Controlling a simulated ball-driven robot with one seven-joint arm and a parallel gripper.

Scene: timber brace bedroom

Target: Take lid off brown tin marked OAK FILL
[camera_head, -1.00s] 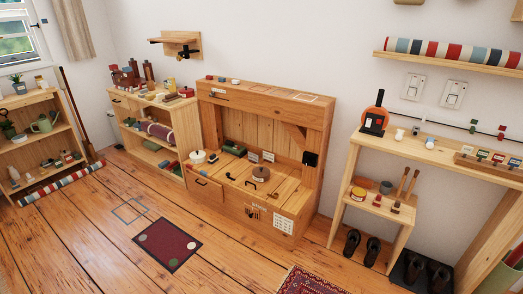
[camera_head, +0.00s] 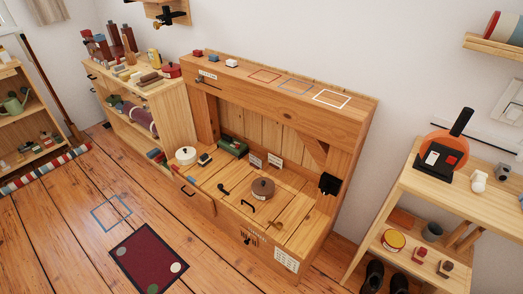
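A round brown tin (camera_head: 262,190) with a small dark knob on its lid sits on the wooden bench surface (camera_head: 235,206), near the middle of the picture. Its lid looks to be on. I cannot read any marking on it, so I cannot tell if it is the OAK FILL tin. My gripper is not in view.
A white lidded pot (camera_head: 186,155) and a green box (camera_head: 233,146) stand on the same bench, left of the brown tin. Dark handles lie around the tin. A dark red mat (camera_head: 148,258) lies on the floor in front. A side table (camera_head: 440,190) stands at right.

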